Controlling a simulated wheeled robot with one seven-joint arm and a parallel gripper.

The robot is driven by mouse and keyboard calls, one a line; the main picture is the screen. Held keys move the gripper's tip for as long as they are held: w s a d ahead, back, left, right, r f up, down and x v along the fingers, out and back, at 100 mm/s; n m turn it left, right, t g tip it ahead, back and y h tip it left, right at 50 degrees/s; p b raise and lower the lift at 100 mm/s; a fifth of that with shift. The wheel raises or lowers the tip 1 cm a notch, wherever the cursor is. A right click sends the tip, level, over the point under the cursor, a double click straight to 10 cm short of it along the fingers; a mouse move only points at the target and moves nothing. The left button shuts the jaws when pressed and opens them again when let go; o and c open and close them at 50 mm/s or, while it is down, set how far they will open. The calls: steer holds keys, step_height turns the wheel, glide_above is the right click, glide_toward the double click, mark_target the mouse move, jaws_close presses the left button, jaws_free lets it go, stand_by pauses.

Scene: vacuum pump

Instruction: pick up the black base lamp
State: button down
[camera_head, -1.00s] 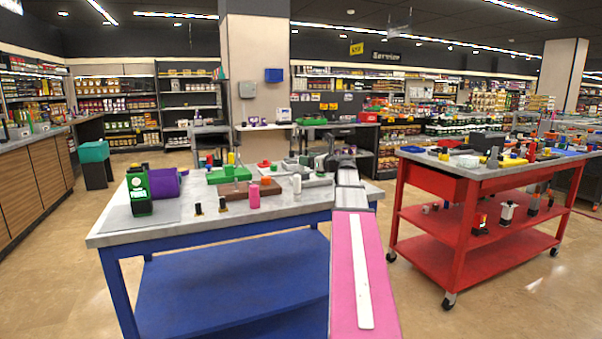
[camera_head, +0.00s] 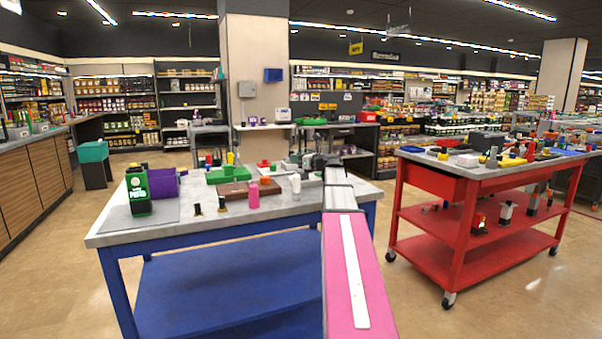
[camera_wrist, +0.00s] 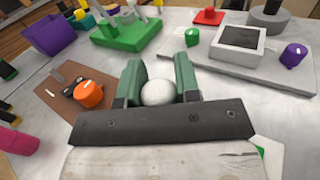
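In the wrist view a round white top (camera_wrist: 158,92), which I take for the lamp's bulb, sits between my gripper's green fingers. Its lower part and any black base are hidden behind my gripper's dark crossbar. My gripper (camera_wrist: 160,78) has its fingers apart, one on each side of the white top; I cannot make out firm contact. In the head view a small upright white object (camera_head: 296,187) stands on the blue table, perhaps the same lamp. My gripper's fingers are too small to make out there.
A red cart (camera_head: 420,182) stands right.

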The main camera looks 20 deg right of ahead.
steer(key=shift+r, duration=0.1)
steer(key=s+a+r, duration=0.7)
steer(key=a+r, duration=0.2)
steer(key=r, duration=0.1)
steer(key=shift+s+r, duration=0.15)
steer(key=shift+r, duration=0.25)
stand_by(0.7)
stand_by(0.4)
